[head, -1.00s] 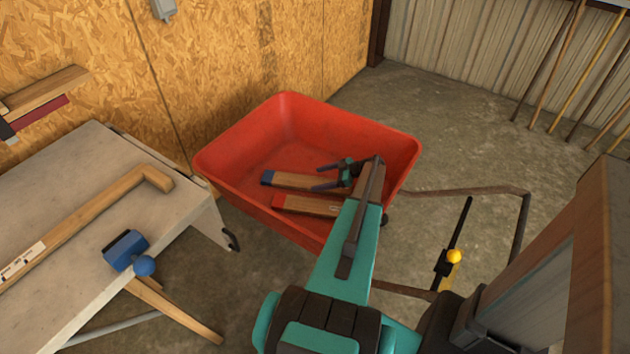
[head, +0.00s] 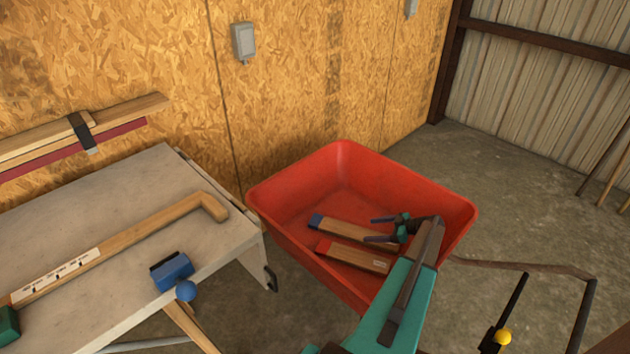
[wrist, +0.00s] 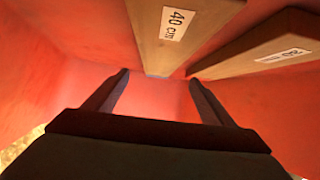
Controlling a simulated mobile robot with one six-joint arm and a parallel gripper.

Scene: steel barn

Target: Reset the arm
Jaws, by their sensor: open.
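My gripper (head: 384,229) is open and empty inside the red wheelbarrow tray (head: 283,184), at the end of my teal arm. Beside it in the tray lie two wooden pieces. One has a blue end (head: 345,229) and the other has a red end (head: 350,256). In the wrist view my two fingers (wrist: 157,92) stand apart with only red tray between them. A wooden piece labelled 40 cm (wrist: 150,50) and one labelled 20 (wrist: 245,55) show above the fingers there.
A grey worktable (head: 120,200) at left holds a long wooden cane-like piece (head: 130,240) and a blue clamp-like tool (head: 172,268). An OSB wall (head: 290,80) rises behind. The wheelbarrow's handle frame (head: 530,267) extends right.

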